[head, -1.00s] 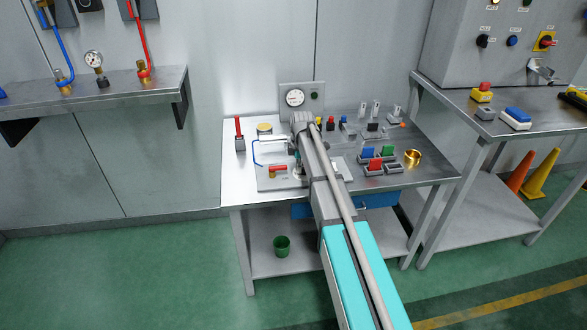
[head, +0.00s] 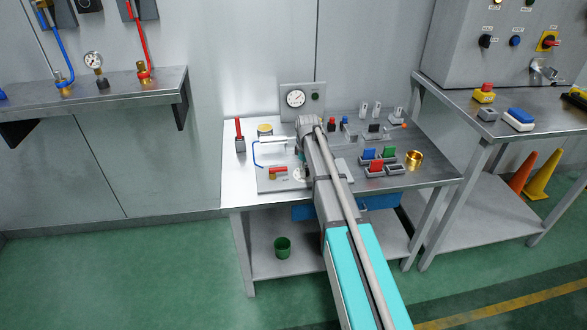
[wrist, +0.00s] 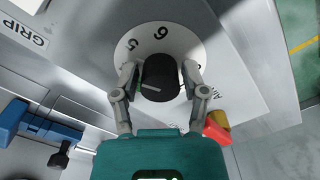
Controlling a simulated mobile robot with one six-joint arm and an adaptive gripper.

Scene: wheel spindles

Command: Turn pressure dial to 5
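The pressure dial is a white round plate (wrist: 195,47) with a black knob (wrist: 160,70) in its middle, in the wrist view. The figure 6 shows at the top of the plate and a 5 at its upper left. A pale line on the knob's end points to the left. My gripper (wrist: 160,76) has one finger on each side of the knob, close against it, and appears shut on it. The rest of the scale is hidden by the knob, the fingers and the gripper body. In the head view my arm covers the dial.
A round gauge (head: 295,99) stands at the back of the bench (head: 236,180). A red-handled valve (head: 278,171) sits left of my arm, and a red upright lever (head: 239,133) farther left. Coloured blocks (head: 375,165) and a brass ring (head: 414,158) lie to the right.

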